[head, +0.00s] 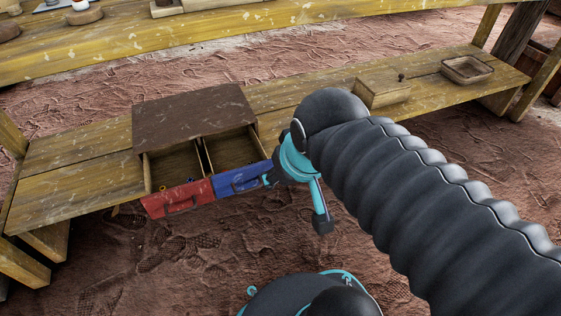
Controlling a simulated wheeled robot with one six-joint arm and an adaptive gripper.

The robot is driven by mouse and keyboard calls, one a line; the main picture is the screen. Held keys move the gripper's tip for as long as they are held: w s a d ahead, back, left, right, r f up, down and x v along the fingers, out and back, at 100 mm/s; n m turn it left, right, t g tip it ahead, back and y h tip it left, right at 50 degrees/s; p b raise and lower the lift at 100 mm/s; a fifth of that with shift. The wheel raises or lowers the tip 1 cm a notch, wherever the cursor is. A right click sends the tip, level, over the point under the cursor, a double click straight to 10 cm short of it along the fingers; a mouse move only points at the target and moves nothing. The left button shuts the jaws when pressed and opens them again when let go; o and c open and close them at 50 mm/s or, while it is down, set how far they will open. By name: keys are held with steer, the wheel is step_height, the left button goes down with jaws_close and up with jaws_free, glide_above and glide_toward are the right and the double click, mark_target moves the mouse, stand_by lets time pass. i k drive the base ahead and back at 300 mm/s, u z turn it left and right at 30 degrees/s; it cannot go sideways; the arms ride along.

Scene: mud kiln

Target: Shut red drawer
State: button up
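The red drawer (178,201) is pulled out of the left side of a low brown cabinet (190,117). Its red front has a handle, and its wooden inside shows. The blue drawer (240,179) beside it on the right is also pulled out. My gripper (295,201) is to the right of the blue drawer, with its fingers spread apart and nothing seen between them. One finger is close to the blue drawer's right end; I cannot tell if they touch. The gripper is apart from the red drawer.
The cabinet stands on a low wooden bench (70,185). A small yellow thing (162,188) lies in the red drawer. A wooden box (383,93) and a shallow tray (467,69) sit further right. A higher table (200,33) is behind. Free ground lies before the drawers.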

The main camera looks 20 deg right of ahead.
mark_target(171, 166)
steer(key=u, duration=1.25)
steer(key=k, duration=0.75)
steer(key=z, duration=1.1)
steer(key=i, duration=0.5)
